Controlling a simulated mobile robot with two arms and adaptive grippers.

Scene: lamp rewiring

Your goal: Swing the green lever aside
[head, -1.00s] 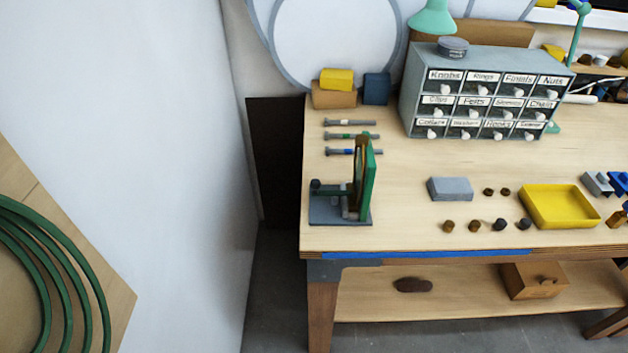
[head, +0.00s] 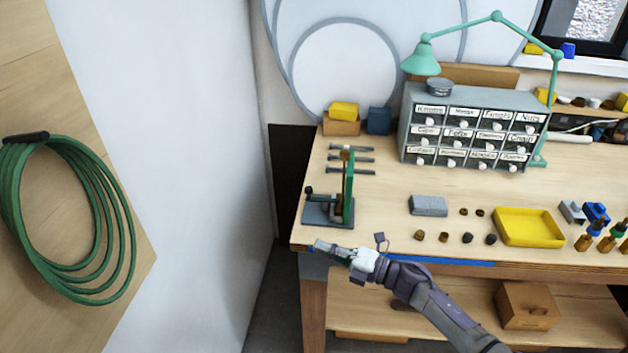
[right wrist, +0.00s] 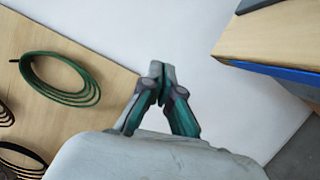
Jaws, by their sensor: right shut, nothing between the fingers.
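The green lever (head: 349,186) stands upright on a small grey-based fixture (head: 322,215) at the left front of the workbench. A dark knob and rod show at the fixture's left side. My right gripper (head: 318,245) is at the bench's front edge, just below and in front of the fixture, apart from the lever. It is shut and empty; its fingertips meet in the right wrist view (right wrist: 162,68). The lever does not show in the right wrist view. My left gripper is not in view.
A yellow tray (head: 528,241), a grey block (head: 428,205) and several small knobs lie right of the fixture. A labelled drawer cabinet (head: 405,135) stands behind. Several bolts lie behind the fixture. A green hose coil (head: 122,255) hangs on the left wall board.

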